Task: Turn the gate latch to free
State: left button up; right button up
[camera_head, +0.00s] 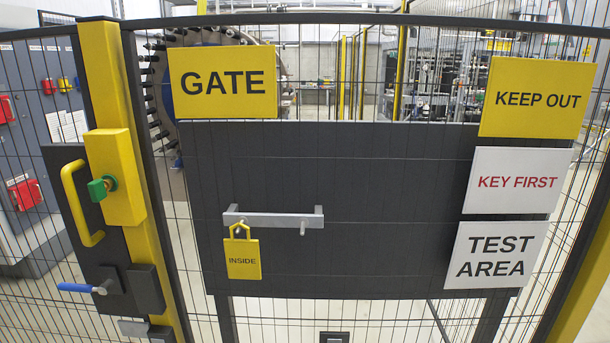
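A lever with a blue grip and a grey metal hub (82,287) sits low on the dark latch plate at the left; it looks like the gate latch. Its grip points left and lies about level. Above it, a yellow lock box (124,165) on the yellow gate post (107,75) has a green key or knob (101,188) in its face. A yellow pull handle (76,205) stands upright on the dark plate (60,160) beside the box. Neither of my grippers is in view.
A dark panel (380,170) fills the middle, with a grey bar (280,219) and a yellow INSIDE tag (243,260) hanging from it. A GATE sign (222,82) and other signs are on the mesh fence. Machinery stands behind. Nothing blocks the lever in this view.

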aim_at(104, 288)
jog(key=u, duration=1.4)
